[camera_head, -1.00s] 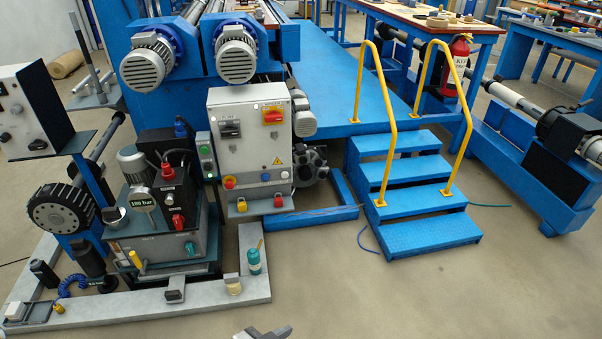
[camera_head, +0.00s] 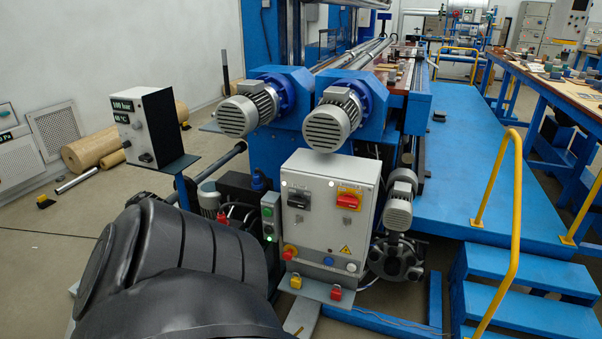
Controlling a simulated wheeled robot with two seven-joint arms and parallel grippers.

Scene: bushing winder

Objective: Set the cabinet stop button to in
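The cabinet (camera_head: 322,222) is a light grey box under two grey motors, with its front facing me. A red button on a yellow base, which looks like the stop button (camera_head: 289,252), sits low on the left of its front. Whether it is pressed in or out cannot be told at this size. A blue button (camera_head: 328,261) and a white button (camera_head: 351,267) are to its right. Higher up are a black switch (camera_head: 299,198) and a red switch on yellow (camera_head: 348,199). Neither gripper shows. A large dark arm link, apparently mine, fills the lower left.
A box with green and red buttons (camera_head: 269,217) stands left of the cabinet. Yellow (camera_head: 296,282) and red (camera_head: 336,293) parts sit on a ledge below it. Blue steps (camera_head: 520,312) and a yellow handrail (camera_head: 508,235) are at the right. The dark link hides the floor equipment at lower left.

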